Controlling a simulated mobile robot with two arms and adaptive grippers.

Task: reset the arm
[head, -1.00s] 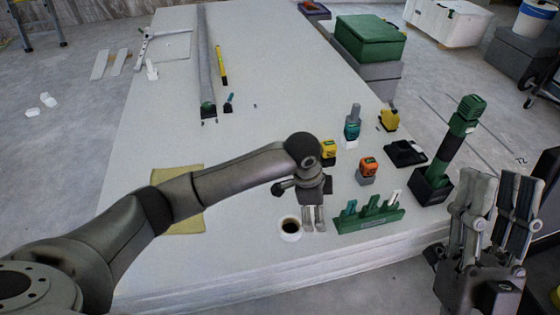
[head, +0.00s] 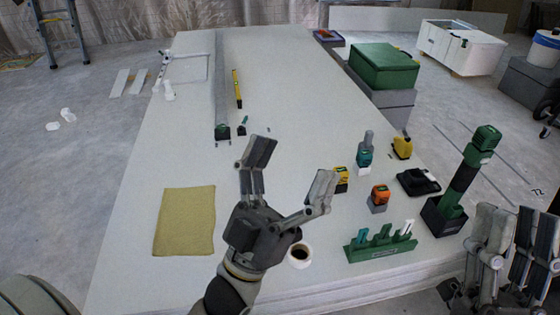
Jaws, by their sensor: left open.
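My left gripper (head: 290,185) is open and empty, its two fingers spread and pointing up and away over the near middle of the white panel stack (head: 190,110). It hovers next to a white tape roll (head: 299,254), partly overlapping it in the picture. My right gripper (head: 508,235) is at the lower right edge, beside the stack, with its fingers pointing up. A gap shows between its fingers and nothing is seen in them.
A tan sheet (head: 184,222) lies left of my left gripper. A green holder (head: 380,243), an orange tool (head: 379,198), a yellow tape measure (head: 341,179) and a tall green tool (head: 464,180) stand at right. A green box (head: 384,66) stands behind. The panel's left middle is clear.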

